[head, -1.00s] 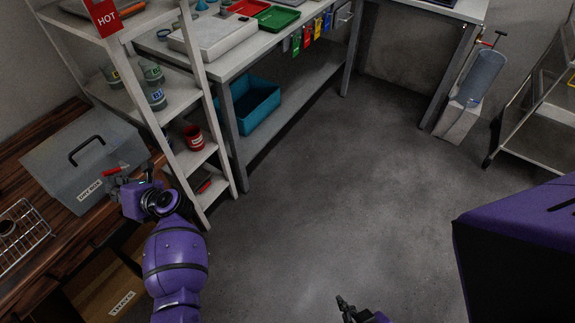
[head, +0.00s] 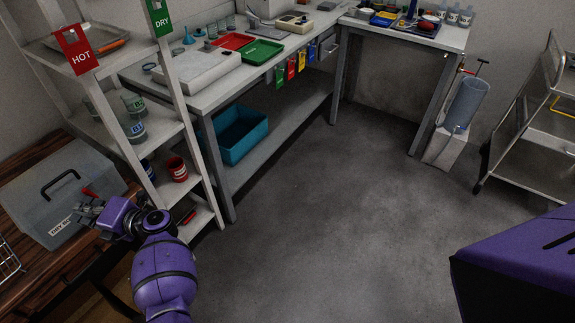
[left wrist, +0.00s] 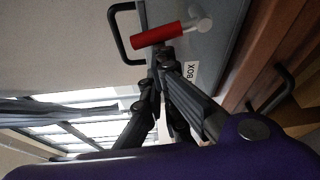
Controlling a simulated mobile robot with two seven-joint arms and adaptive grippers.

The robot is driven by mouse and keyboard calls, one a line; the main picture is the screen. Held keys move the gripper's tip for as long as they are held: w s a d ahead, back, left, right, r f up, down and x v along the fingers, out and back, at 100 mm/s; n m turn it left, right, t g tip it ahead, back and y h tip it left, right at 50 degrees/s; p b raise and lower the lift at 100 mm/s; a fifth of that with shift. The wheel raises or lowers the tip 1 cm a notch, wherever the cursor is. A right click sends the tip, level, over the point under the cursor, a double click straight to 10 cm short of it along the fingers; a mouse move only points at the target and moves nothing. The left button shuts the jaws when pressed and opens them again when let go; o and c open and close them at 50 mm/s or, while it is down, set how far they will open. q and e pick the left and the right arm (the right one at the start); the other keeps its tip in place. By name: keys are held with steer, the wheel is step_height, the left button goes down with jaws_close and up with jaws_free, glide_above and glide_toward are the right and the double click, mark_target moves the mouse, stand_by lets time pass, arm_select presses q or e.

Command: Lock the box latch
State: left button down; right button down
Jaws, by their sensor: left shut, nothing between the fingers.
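The grey dry box (head: 100,178) with a black carry handle sits on the wooden bench at the left in the head view. Its red latch lever (head: 88,191) shows at its front, right beside my left gripper (head: 82,213). In the left wrist view, the red lever (left wrist: 158,35) lies just beyond the fingertips (left wrist: 160,62), with a pale metal end at its right. The box front (left wrist: 222,42) and part of its label show behind. My left gripper is shut and empty; whether it touches the lever I cannot tell. My right gripper is out of view.
A white shelf rack (head: 182,85) with HOT and DRY tags stands close to the right of the box and my left arm. A wire rack (head: 8,262) lies on the bench at the left edge. The grey floor (head: 330,220) is open.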

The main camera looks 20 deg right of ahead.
arm_select(q)
steer(key=shift+w+d+r+m+t+y, duration=0.25)
steer(key=shift+d+r+m+t+y, duration=0.15)
steer(key=shift+m, duration=0.6)
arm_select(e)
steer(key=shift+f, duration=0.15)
arm_select(q)
steer(key=shift+d, duration=0.1)
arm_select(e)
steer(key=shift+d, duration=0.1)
